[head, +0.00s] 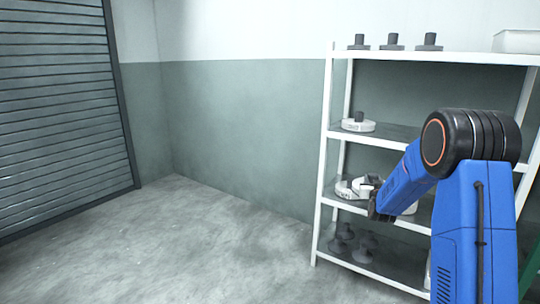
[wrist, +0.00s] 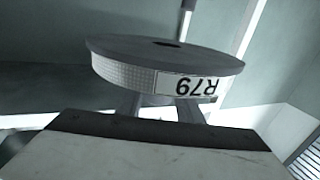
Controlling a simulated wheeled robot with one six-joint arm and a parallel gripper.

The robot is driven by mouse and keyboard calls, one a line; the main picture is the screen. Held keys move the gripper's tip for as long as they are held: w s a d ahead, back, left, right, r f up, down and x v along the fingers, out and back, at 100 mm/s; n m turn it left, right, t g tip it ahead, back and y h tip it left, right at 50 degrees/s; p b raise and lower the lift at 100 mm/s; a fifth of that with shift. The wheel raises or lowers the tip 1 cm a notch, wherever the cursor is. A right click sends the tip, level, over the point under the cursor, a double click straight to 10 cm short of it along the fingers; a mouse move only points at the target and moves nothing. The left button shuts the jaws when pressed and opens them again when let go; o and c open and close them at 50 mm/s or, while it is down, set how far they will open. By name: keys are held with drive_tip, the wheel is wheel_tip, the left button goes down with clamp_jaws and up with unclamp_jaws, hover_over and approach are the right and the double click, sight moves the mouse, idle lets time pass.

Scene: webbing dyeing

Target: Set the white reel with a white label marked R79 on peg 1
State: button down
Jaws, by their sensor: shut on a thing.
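The white reel marked R79 (wrist: 125,73) fills the middle of the wrist view, with a grey top face and a dark centre slot. Its white label reads R79 upside down. My gripper (wrist: 158,108) is shut on this reel; its two fingers reach to the near rim, and their tips are partly hidden. In the head view my gripper (head: 374,196) is at the third level of the white shelf rack, beside white reel shapes (head: 346,190) too small to tell apart. Pegs stand on the rack; no peg number is readable.
The white rack (head: 326,150) has several levels. Dark pegs (head: 393,42) stand on its top, with a white bin (head: 515,42) at right. A white reel (head: 358,125) sits around a peg on the second level. Dark pegs (head: 362,248) stand on the bottom level. The floor at left is clear.

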drive_tip(key=s+a+f+n+y, duration=0.1)
drive_tip(key=a+f, duration=0.3)
drive_tip(key=f, duration=0.6)
drive_tip(key=a+f+y, duration=0.1)
drive_tip(key=a+f, duration=0.3)
drive_tip(key=f, duration=0.6)
drive_tip(key=s+a+f+n+y, duration=0.1)
drive_tip(key=s+a+f, duration=0.35)
drive_tip(key=f, duration=0.45)
drive_tip(key=s+a+f+y, duration=0.1)
drive_tip(key=s+a+f, duration=0.3)
drive_tip(key=f, duration=0.5)
drive_tip(key=s+r, duration=0.3)
drive_tip(key=s, duration=0.4)
drive_tip(key=shift+d+r+t, duration=0.2)
drive_tip(key=shift+d+t, duration=0.1)
